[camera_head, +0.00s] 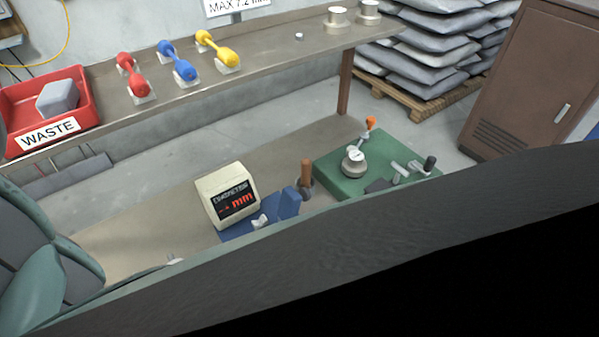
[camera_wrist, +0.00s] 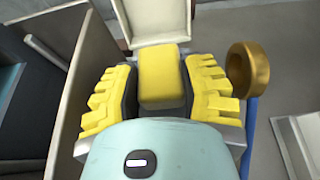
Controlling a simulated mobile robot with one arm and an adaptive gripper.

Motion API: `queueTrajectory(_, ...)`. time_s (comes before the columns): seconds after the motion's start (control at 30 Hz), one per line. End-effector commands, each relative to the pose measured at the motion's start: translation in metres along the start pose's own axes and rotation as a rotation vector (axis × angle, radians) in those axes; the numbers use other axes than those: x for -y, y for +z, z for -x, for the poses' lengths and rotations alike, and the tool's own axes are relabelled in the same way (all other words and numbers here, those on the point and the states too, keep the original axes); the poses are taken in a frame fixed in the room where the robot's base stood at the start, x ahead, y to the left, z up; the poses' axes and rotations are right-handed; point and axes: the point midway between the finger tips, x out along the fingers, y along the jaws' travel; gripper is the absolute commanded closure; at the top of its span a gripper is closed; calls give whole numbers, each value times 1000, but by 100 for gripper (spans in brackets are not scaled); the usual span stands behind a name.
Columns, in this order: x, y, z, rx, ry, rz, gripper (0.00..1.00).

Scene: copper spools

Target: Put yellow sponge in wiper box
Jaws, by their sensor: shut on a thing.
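My gripper (camera_wrist: 160,92) shows in the wrist view, with stepped yellow pads on both fingers. It is shut on the yellow sponge (camera_wrist: 160,76), a rounded yellow block between the fingers. A cream open box-like part (camera_wrist: 158,20) is just beyond the sponge at the top of the view; it may be the wiper box, but I cannot tell for certain. Whether the sponge touches it is unclear. In the head view neither the gripper nor the sponge can be made out; my own dark arm covers the lower right.
In the wrist view a pale panel (camera_wrist: 72,85) stands close on the left and a brass ring (camera_wrist: 247,69) on a blue part stands on the right. The head view shows a bench (camera_head: 290,47), a red waste bin (camera_head: 85,85), a cream gauge (camera_head: 228,194) and a green plate (camera_head: 335,180).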

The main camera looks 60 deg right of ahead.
Motion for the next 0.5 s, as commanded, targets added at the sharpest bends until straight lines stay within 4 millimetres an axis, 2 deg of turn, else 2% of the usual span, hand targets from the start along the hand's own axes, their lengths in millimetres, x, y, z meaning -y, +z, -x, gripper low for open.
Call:
queueTrajectory(0.27, 1, -2, -2, 0, -5, -2, 81)
queueTrajectory(0.3, 1, -2, -2, 0, -5, -2, 52)
queueTrajectory(0.5, 1, -2, -2, 0, -4, -2, 31)
